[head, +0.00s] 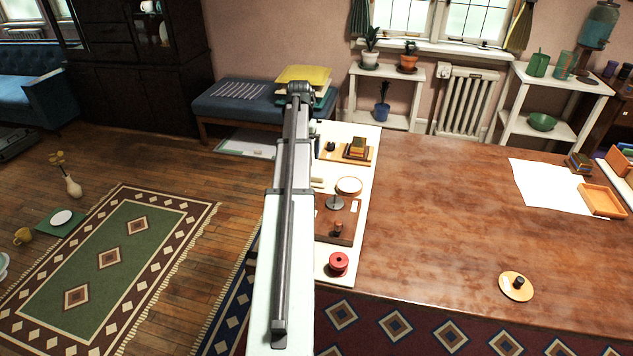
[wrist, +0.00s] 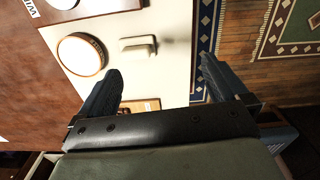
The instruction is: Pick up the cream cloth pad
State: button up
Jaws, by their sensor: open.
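Two pale things could be the cream cloth pad; I cannot tell which is cloth. One is a small cream oblong piece (wrist: 138,45) on the white board, just beyond my fingertips in the wrist view. It shows partly in the head view (head: 317,183), beside my arm. The other is a round cream-topped disc with a brown rim (wrist: 80,56), left of the oblong piece; it also shows in the head view (head: 348,185). My gripper (wrist: 160,64) is open, with bare white board between its fingers. In the head view my arm hides the gripper.
The white board (head: 366,150) lies along the left edge of the brown table (head: 450,210). It also carries a stack of small blocks (head: 358,148), a brown plaque (head: 337,222) and a red spool (head: 339,263). The table's middle is clear. Patterned rugs lie on the floor.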

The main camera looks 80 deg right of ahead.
jog(key=r, duration=0.2)
send_over(317, 174)
jog(key=shift+m, duration=0.4)
notch_tip(317, 174, down, 9)
jog(key=shift+a+r, duration=0.15)
jog(key=shift+r, duration=0.05)
jog(key=shift+d+f, duration=0.2)
jog(key=shift+f, duration=1.15)
jog(key=shift+d+f, duration=0.15)
jog(key=shift+f, duration=1.15)
jog(key=c, duration=1.1)
